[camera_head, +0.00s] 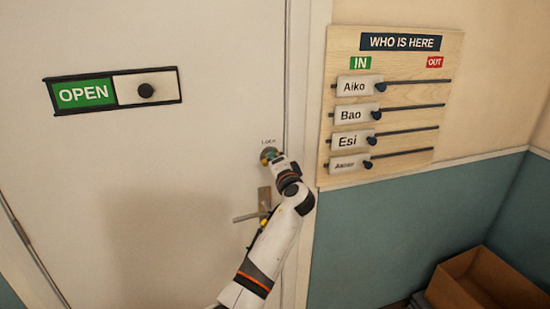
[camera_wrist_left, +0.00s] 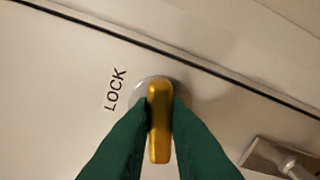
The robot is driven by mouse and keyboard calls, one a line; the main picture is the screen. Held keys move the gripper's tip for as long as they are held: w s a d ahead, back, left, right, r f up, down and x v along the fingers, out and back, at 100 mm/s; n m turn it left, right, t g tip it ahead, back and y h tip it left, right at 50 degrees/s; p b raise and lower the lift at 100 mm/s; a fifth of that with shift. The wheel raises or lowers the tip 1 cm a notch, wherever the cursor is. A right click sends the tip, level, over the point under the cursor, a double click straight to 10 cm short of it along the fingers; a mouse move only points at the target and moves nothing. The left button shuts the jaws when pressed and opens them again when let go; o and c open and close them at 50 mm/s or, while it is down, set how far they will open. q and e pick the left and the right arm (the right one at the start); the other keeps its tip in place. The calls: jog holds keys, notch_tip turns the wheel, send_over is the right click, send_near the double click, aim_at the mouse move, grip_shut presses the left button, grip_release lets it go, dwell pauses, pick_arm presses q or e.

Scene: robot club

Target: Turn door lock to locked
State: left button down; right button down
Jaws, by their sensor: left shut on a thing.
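The door lock (camera_head: 266,154) is a round metal plate with a thumb-turn, under a small "LOCK" label on the white door (camera_head: 200,190). In the left wrist view its brass-coloured turn piece (camera_wrist_left: 160,122) stands between the two green fingers, with part of the grey round plate (camera_wrist_left: 136,92) showing behind. My left gripper (camera_head: 270,156) is at the lock, shut on the turn piece. In the wrist view the turn piece lies nearly upright in the picture. My right gripper is in neither view.
A metal door handle (camera_head: 247,216) sits below the lock, close to my left arm. A sliding "OPEN" sign (camera_head: 84,94) is on the door. A wooden "WHO IS HERE" board (camera_head: 395,68) hangs on the wall at right. An open cardboard box (camera_head: 470,280) stands at bottom right.

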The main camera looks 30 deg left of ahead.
pick_arm(q)
jog(key=shift+f+m+p, duration=0.1)
jog(key=shift+m+p, duration=0.95)
jog(key=shift+m, duration=1.05)
jog(key=c, duration=1.4)
grip_release()
jog(key=b+v, duration=0.4)
jog(key=v, duration=0.8)
jog(key=shift+w, duration=0.1)
